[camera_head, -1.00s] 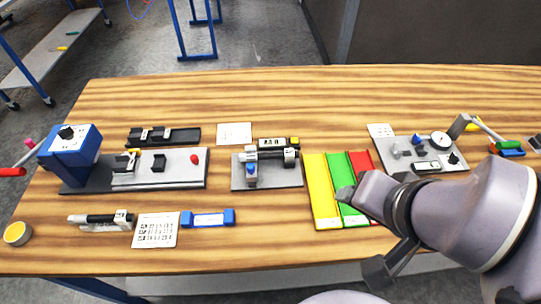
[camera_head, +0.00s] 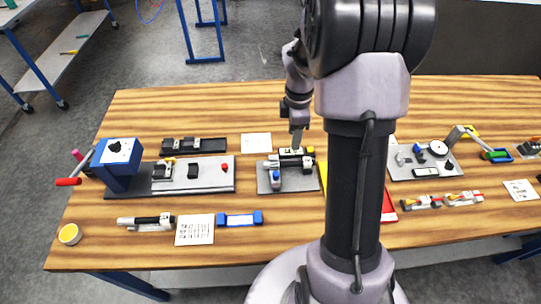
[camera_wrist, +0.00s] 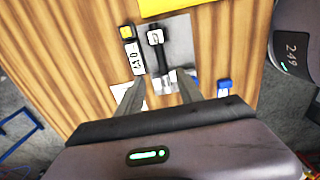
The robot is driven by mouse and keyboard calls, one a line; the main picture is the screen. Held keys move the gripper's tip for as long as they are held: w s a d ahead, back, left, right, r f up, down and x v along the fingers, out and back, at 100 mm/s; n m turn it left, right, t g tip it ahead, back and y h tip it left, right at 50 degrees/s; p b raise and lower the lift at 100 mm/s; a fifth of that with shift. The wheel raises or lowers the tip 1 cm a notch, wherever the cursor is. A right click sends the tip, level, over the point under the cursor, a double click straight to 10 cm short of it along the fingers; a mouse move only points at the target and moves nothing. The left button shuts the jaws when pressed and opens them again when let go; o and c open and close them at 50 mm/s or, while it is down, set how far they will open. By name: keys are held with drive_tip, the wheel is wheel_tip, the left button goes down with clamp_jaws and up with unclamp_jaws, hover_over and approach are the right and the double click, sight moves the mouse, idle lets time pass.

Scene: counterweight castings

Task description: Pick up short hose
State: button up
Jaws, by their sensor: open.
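A short black tube (camera_wrist: 159,54), probably the short hose, lies on a grey plate (camera_wrist: 179,35) in the wrist view, with a pale fitting at one end and a silver block at the other. My gripper (camera_head: 296,142) is over the plate's far side, pointing down. In the wrist view its two fingers (camera_wrist: 157,86) are apart with nothing held, and the tube lies beyond the tips, between their lines.
A small display box (camera_wrist: 133,58) with a yellow end (camera_wrist: 125,31) stands beside the tube. A blue vice-like device (camera_head: 117,165) is at left, and a gauge plate (camera_head: 400,174) at right. My arm hides most of the coloured trays.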

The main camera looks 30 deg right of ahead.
drive_tip(key=b, duration=0.2)
hover_over(292, 162)
wheel_tip(292, 162, down, 7)
drive_tip(key=shift+w+r, duration=0.1)
wheel_tip(292, 162, down, 6)
drive_tip(key=shift+r+b, duration=0.1)
drive_tip(key=shift+b, duration=0.7)
clamp_jaws()
